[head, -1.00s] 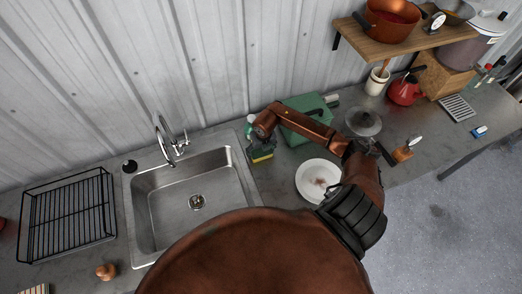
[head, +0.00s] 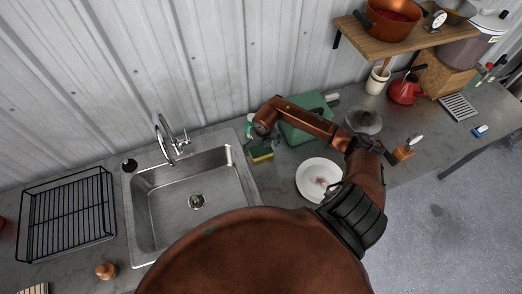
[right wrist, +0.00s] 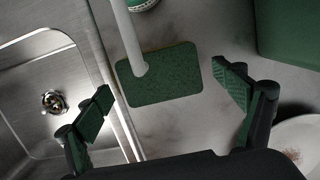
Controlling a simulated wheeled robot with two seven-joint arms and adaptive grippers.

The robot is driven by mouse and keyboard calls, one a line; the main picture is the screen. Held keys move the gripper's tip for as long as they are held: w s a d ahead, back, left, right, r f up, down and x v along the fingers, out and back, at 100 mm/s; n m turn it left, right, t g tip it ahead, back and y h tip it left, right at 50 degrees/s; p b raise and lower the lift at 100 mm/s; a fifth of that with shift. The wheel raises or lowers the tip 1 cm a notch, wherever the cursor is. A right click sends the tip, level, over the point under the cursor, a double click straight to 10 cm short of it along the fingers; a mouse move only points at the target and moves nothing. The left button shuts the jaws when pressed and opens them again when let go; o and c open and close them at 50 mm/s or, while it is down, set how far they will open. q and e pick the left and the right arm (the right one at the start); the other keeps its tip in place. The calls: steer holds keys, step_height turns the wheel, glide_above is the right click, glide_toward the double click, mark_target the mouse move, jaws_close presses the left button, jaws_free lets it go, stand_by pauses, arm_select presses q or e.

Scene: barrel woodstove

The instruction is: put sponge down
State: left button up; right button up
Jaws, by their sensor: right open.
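The yellow and green sponge (head: 261,154) lies on the counter just right of the sink. In the right wrist view its green face (right wrist: 175,85) points up at the camera. My right gripper (right wrist: 170,98) is open above it, with one green-padded finger at each side and a gap between each finger and the sponge. A pale rod (right wrist: 127,35) crosses in front of the sponge's left end; I cannot tell what it belongs to. In the head view my right gripper is mostly hidden by its wrist. My left gripper is out of view.
The steel sink (head: 158,215) is left of the sponge, with a tap (head: 166,140) behind it. A green box (head: 303,118) stands behind my right forearm. A stained white plate (head: 312,178) lies to the right. A black dish rack (head: 65,215) is at the far left.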

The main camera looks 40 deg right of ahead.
mark_target(263, 153)
step_height(263, 153, up, 10)
steer(key=s+b, duration=0.1)
steer(key=b, duration=0.1)
steer(key=shift+s+a+f, duration=0.15)
steer(key=shift+s+a, duration=0.05)
